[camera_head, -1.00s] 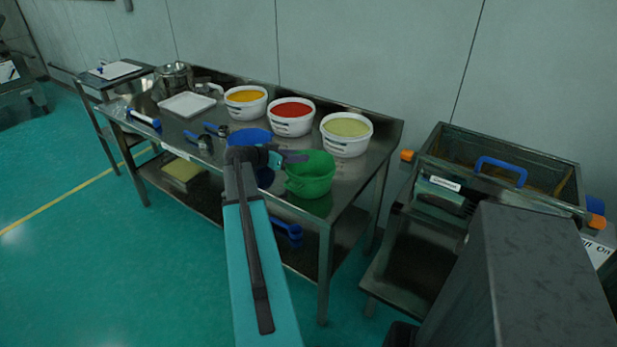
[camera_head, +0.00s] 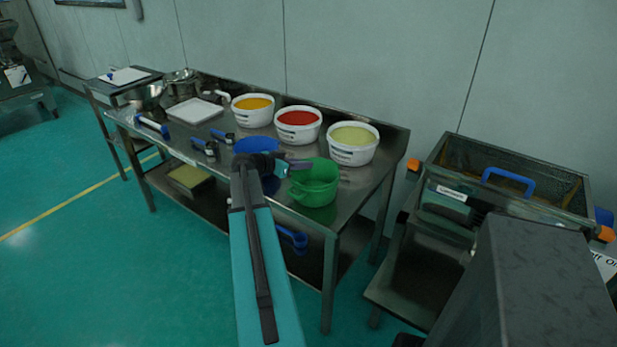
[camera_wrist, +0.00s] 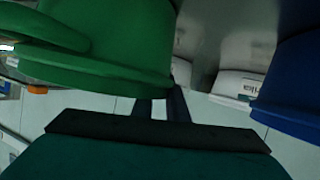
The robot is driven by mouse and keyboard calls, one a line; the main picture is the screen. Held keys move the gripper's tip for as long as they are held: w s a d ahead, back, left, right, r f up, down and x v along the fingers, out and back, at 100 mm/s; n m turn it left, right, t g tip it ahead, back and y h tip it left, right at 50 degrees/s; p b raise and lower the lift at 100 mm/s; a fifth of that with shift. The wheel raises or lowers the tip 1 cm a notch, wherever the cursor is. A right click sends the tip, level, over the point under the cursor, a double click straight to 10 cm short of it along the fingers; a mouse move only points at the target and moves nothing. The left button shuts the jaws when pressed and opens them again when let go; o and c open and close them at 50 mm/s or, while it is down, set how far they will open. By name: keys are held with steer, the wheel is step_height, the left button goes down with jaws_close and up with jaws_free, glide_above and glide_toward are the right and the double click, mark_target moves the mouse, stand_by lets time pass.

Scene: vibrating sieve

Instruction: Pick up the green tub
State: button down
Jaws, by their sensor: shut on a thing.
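The green tub (camera_head: 315,186) is at the right front end of the steel table (camera_head: 350,202). It looks upright, and I cannot tell whether its base touches the tabletop. My gripper (camera_head: 299,166) is at the tub's rim on its left side, shut on the tub. In the wrist view the tub (camera_wrist: 105,40) fills the upper left, with its handle at the far left. The gripper's fingers (camera_wrist: 166,104) lie against its right side there; their tips are partly hidden by the tub.
A blue tub (camera_head: 256,147) stands just left of the green one, partly behind my arm. White tubs with yellow (camera_head: 253,113), red (camera_head: 298,133) and pale green (camera_head: 352,154) contents line the back. A sieve machine (camera_head: 455,215) stands to the right, beyond a gap.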

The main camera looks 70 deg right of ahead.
steer(key=shift+r+b, duration=0.65)
steer(key=shift+r, duration=0.9)
steer(key=s+a+b, duration=0.2)
steer(key=a, duration=0.4)
steer(key=s+a+r+b, duration=0.1)
steer(key=s+a+b, duration=0.2)
steer(key=a, duration=0.3)
steer(key=shift+a+r+b, duration=0.15)
steer(key=shift+a+b, duration=0.15)
steer(key=shift+a, duration=0.05)
steer(key=shift+a+b, duration=0.25)
steer(key=shift+b, duration=1)
steer(key=b, duration=0.3)
steer(key=a+b, duration=0.1)
steer(key=b, duration=0.2)
steer(key=shift+s+a+r, duration=0.2)
steer(key=shift+s+a, duration=0.1)
steer(key=shift+s, duration=0.05)
steer(key=shift+r, duration=0.15)
